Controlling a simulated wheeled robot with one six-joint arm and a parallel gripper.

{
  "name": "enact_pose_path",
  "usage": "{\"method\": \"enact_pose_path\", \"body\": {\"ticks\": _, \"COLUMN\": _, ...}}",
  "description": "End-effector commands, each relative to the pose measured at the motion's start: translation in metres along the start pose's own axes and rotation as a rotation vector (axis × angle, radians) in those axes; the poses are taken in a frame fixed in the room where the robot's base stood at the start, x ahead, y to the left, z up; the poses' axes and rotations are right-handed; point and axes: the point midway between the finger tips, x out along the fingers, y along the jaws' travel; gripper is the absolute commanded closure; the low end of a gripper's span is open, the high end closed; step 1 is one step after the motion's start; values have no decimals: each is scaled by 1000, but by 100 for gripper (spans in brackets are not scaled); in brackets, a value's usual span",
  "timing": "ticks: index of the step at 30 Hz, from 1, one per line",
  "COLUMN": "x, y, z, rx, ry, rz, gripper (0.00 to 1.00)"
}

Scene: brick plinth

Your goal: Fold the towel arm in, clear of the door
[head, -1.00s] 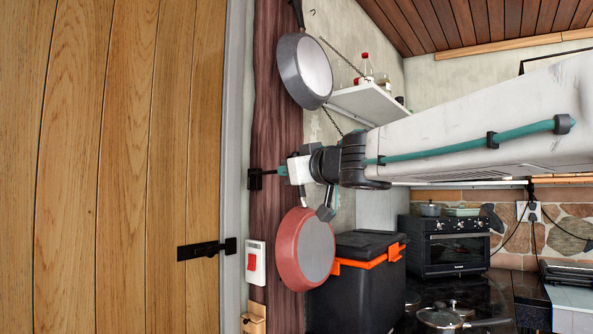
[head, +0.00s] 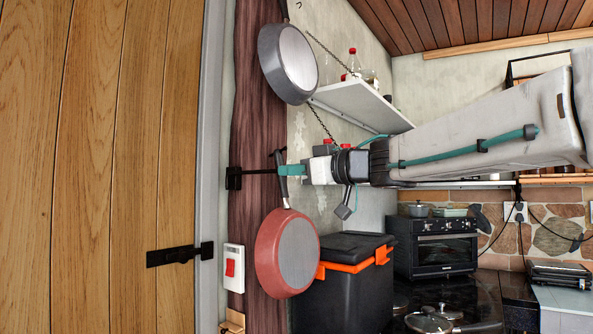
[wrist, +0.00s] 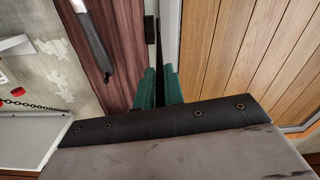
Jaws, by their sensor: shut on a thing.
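The towel arm (head: 258,170) is a thin black bar on a black wall bracket (head: 233,179), beside the door frame. It points right in the head view, away from the wooden door (head: 90,150). My gripper (head: 286,171) has its teal fingers shut on the bar near its outer end, in front of the red pan's handle. In the wrist view the bar (wrist: 158,58) runs as a dark strip between the teal fingers (wrist: 159,86), with the door (wrist: 245,50) to the right.
A red pan (head: 287,255) hangs just below my gripper and a grey pan (head: 287,62) above it. A white shelf (head: 362,105) is on the wall to the right. A black cooler box (head: 345,295) stands below. The door carries a black latch (head: 180,254).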

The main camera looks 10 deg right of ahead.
Motion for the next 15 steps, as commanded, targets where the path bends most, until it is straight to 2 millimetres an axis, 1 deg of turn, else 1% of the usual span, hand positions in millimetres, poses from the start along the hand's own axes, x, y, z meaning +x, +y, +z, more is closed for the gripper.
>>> {"method": "enact_pose_path", "body": {"ticks": 4, "x": -1, "y": 2, "z": -2, "rx": -2, "ry": 3, "rz": 7, "gripper": 100}}
{"method": "enact_pose_path", "body": {"ticks": 5, "x": -1, "y": 2, "z": -2, "rx": -2, "ry": 3, "rz": 7, "gripper": 82}}
{"method": "enact_pose_path", "body": {"ticks": 6, "x": -1, "y": 2, "z": -2, "rx": -2, "ry": 2, "rz": 7, "gripper": 70}}
{"method": "enact_pose_path", "body": {"ticks": 7, "x": -1, "y": 2, "z": -2, "rx": -1, "ry": 2, "rz": 7, "gripper": 69}}
{"method": "enact_pose_path", "body": {"ticks": 15, "x": -2, "y": 2, "z": -1, "rx": -1, "ry": 1, "rz": 5, "gripper": 69}}
